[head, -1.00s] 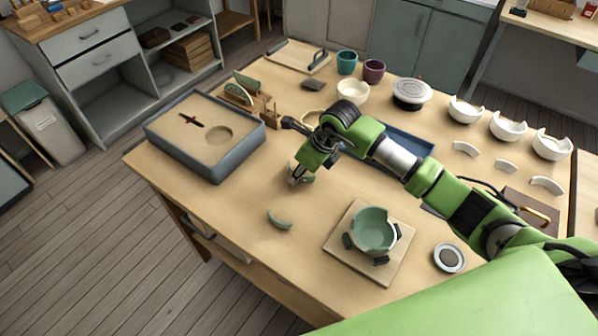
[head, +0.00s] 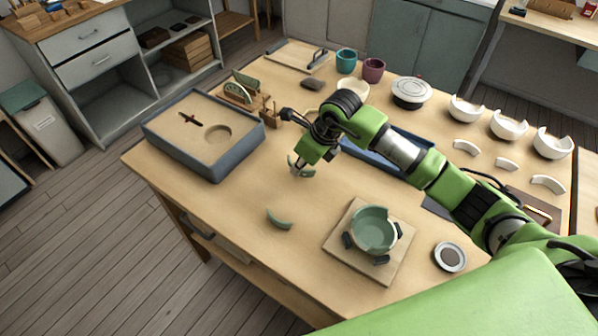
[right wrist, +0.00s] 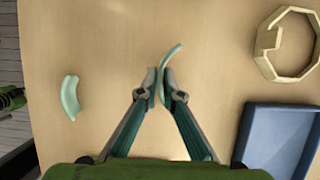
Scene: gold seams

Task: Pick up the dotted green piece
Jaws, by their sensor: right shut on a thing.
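My right gripper (head: 301,169) is above the middle of the table in the head view, with a curved green piece (head: 291,161) at its fingertips. In the right wrist view the fingers (right wrist: 159,88) are closed on this green piece (right wrist: 173,54), which sticks out past the tips. I cannot make out dots on it. A second curved green piece (head: 279,219) lies on the table nearer the front edge; it also shows at the left in the right wrist view (right wrist: 70,97). My left gripper is not in view.
A broken green bowl (head: 372,230) stands on a wooden board (head: 349,262) at the right. A grey sand tray (head: 214,172) is at the left. A blue tray (right wrist: 283,143) and a wooden ring (right wrist: 263,62) lie beside the gripper. The table around the loose piece is clear.

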